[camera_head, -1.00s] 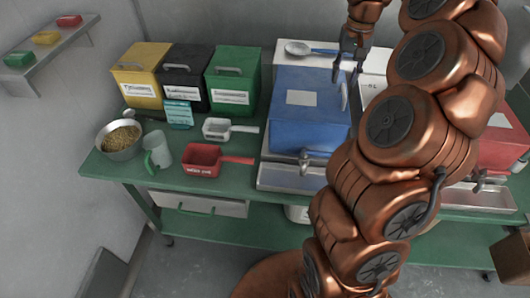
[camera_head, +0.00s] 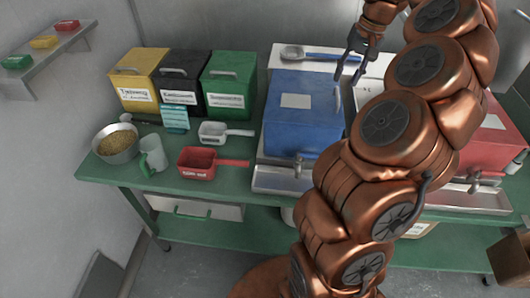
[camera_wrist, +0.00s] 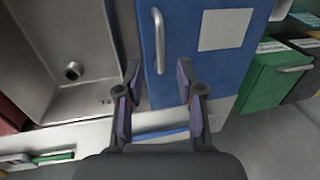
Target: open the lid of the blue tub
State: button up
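The blue tub (camera_head: 303,128) stands on the green table with its flat blue lid shut and a pale label on top. In the wrist view, the blue lid (camera_wrist: 180,70) carries a metal bar handle (camera_wrist: 159,40) along its left side. My gripper (camera_head: 351,80) is above the right rear part of the tub. Its two fingers (camera_wrist: 157,88) are spread and empty, with the handle ahead of the gap between them. They look apart from the handle. My arm hides part of the area right of the tub.
A spoon with a blue handle (camera_head: 325,55) lies on the white surface behind the tub. Left are yellow (camera_head: 137,92), black (camera_head: 184,95) and green (camera_head: 228,95) bins. A metal basin (camera_wrist: 70,50) is beside the lid. A red tub (camera_head: 490,140) stands at right.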

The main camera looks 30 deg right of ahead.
jog(key=a+r+n, duration=0.3)
jog(key=a, duration=0.7)
jog(key=a+r+n, duration=0.2)
jog(key=a+n, duration=0.1)
jog(key=a, duration=0.7)
jog(key=s+a+f+n+g+h, duration=0.1)
jog(key=s+a+f+g, duration=0.1)
jog(key=s+a+f, duration=0.4)
jog(key=shift+s+a+n+p, duration=0.4)
jog(key=shift+s+a, duration=2.4)
jog(key=shift+s, duration=0.2)
